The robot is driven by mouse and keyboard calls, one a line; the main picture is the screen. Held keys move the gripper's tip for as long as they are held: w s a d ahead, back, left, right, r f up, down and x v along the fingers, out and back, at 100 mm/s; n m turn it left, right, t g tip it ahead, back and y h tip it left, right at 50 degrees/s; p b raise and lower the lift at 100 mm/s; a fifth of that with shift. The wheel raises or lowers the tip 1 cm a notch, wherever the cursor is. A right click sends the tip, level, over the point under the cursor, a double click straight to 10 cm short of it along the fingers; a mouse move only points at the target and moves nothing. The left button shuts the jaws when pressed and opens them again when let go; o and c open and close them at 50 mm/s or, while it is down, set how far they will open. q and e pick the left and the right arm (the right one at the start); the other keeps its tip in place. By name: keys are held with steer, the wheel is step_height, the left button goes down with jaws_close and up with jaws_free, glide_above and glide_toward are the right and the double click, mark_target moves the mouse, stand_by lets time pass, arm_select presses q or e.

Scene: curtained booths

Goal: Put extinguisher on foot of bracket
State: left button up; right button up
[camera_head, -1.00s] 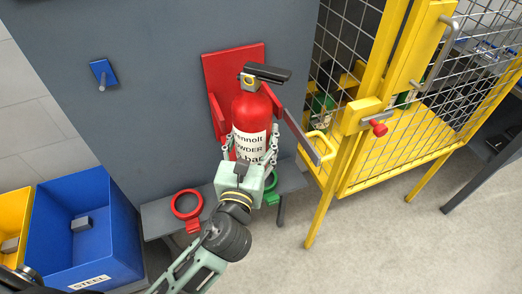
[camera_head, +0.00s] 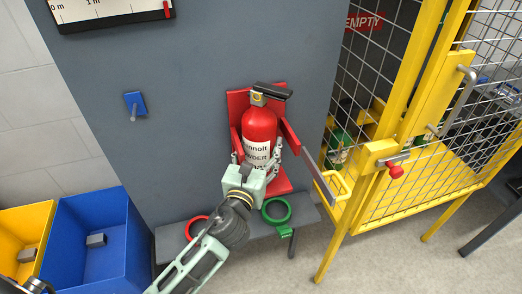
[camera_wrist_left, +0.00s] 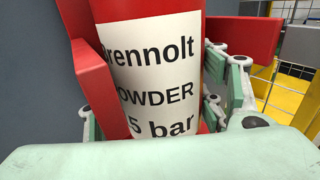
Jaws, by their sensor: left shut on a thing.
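The red extinguisher (camera_head: 260,126) stands upright with its white label facing me. It is in front of the red wall bracket (camera_head: 238,101), between the bracket's side arms. My left gripper (camera_head: 256,168) is shut around its lower body, a finger on each side. In the left wrist view the extinguisher's label (camera_wrist_left: 155,75) fills the middle, with green finger pads beside it. The bracket's red foot (camera_head: 279,184) shows below and to the right of the gripper. The extinguisher's base is hidden by the gripper, so I cannot tell whether it touches the foot. My right gripper is not in view.
A grey shelf (camera_head: 173,240) below holds a red ring (camera_head: 196,222) and a green ring (camera_head: 277,211). Blue (camera_head: 125,225) and yellow (camera_head: 15,225) bins stand left.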

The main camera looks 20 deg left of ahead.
arm_select(q)
steer(key=shift+w+r, duration=0.1)
steer(key=shift+r, duration=0.2)
steer(key=o, duration=1.6)
steer(key=shift+f, duration=0.4)
steer(key=o, duration=0.5)
steer(key=shift+s+r, duration=0.1)
steer(key=shift+s, duration=0.1)
steer(key=shift+c, duration=0.2)
steer(key=s+b, duration=0.2)
steer(key=s, duration=1)
steer(key=shift+d, duration=0.25)
steer(key=shift+r, duration=0.1)
